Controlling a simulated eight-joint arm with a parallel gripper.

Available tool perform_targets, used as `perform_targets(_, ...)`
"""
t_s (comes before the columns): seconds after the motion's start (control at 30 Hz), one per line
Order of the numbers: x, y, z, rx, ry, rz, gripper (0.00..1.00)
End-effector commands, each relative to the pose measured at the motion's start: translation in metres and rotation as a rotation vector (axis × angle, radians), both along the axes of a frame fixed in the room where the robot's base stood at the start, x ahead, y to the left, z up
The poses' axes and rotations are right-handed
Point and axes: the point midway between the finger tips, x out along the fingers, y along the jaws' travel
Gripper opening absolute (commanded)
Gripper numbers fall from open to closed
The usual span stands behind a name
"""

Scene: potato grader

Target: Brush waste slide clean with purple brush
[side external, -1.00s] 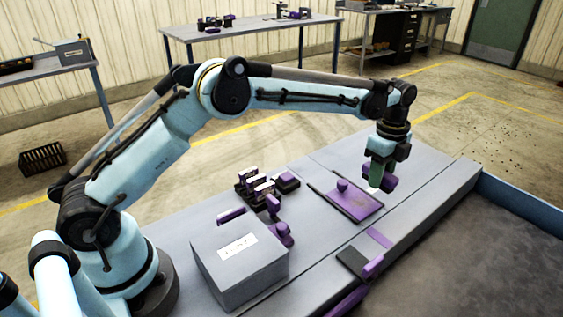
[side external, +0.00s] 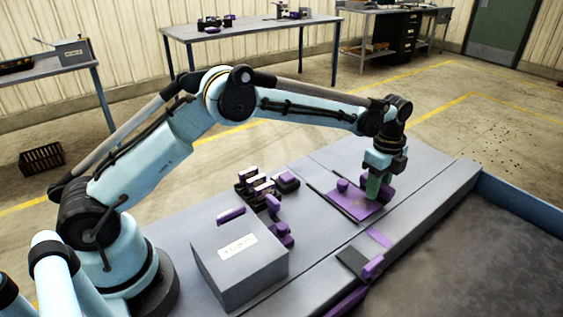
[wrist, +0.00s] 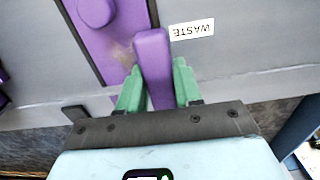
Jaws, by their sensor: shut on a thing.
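The waste slide is a purple plate (side external: 358,207) set in the grey bench top, with a purple knob (side external: 342,185) on it. In the wrist view the slide (wrist: 101,45) carries a brownish smear near its right edge, and a WASTE label (wrist: 192,30) is beside it. My gripper (side external: 378,187) has green fingers, shut on a purple brush (wrist: 152,60). The brush reaches over the slide's right edge. Its bristles are hidden, and I cannot tell whether it touches the slide.
A grey labelled box (side external: 238,262) stands near my base. Several purple and black parts (side external: 265,185) lie left of the slide. A dark bin (side external: 480,265) with a blue rim borders the bench at right. Bench top around the slide's far side is clear.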

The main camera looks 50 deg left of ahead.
Motion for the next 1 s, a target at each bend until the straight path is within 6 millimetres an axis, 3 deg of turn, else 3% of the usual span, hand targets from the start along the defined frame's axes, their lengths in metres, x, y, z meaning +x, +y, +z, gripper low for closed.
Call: perform_targets(1.0,0.0002,0.0000,-0.0089,0.000,0.000,0.000,0.10)
